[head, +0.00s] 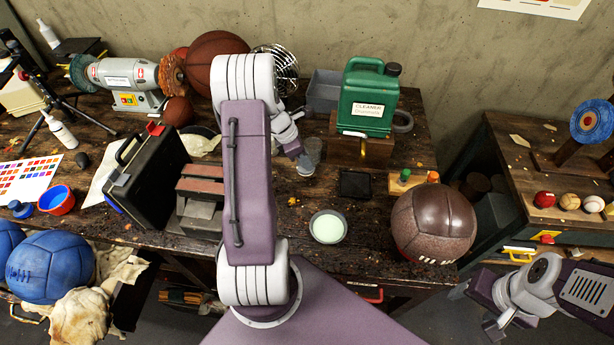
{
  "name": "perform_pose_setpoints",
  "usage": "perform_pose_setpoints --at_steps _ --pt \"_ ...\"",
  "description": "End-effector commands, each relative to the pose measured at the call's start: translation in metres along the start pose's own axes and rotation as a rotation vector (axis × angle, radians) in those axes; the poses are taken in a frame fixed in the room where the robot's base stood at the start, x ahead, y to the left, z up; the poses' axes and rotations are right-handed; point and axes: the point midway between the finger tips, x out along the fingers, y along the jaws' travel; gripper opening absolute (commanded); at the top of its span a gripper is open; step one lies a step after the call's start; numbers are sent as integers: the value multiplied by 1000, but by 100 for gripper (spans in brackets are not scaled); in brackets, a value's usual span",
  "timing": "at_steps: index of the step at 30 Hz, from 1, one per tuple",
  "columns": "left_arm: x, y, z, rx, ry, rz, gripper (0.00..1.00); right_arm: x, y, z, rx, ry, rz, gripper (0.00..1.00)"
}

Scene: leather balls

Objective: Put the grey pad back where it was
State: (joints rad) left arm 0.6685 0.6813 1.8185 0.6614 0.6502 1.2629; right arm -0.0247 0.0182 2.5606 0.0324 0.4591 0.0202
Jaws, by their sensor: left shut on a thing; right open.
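My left gripper (301,153) hangs over the middle of the bench, partly hidden behind its own arm. It is shut on a small grey piece (306,169), which looks like the grey pad; its shape is mostly hidden. Just right of it, a dark square mat (355,184) lies flat on the wooden bench (285,205). I cannot tell whether the grey piece touches the bench. My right gripper (490,322) is open and empty, low at the right, in front of the bench.
A green cleaner jug (370,100) stands behind the mat. A bowl of pale liquid (327,227) and a brown leather ball (433,222) are in front and to the right. A grey cylinder (313,148) stands close to my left gripper. A black case (150,180) is at the left.

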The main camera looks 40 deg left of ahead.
Motion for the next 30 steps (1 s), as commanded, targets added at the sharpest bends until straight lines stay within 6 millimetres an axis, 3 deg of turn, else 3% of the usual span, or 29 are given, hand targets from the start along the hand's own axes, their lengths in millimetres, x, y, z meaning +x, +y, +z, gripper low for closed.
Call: perform_pose_setpoints --at_steps 3,9,15,26,27,29,30 --pt "23 -1 -9 -1 1 -3 1 2 0 0 0 0 0 64" --pt "33 0 -13 2 -1 0 1 3 0 0 0 0 0 64" --pt "62 -1 -25 1 0 -1 1 6 0 0 0 0 0 64" --pt "68 0 -28 4 0 1 1 9 0 1 0 0 0 64" --pt "67 0 -27 4 0 1 39 8 0 1 0 0 0 64" --pt "66 0 -27 4 0 1 55 8 0 1 0 0 0 64" --pt "66 0 -27 4 0 1 55 8 0 1 0 0 0 64"
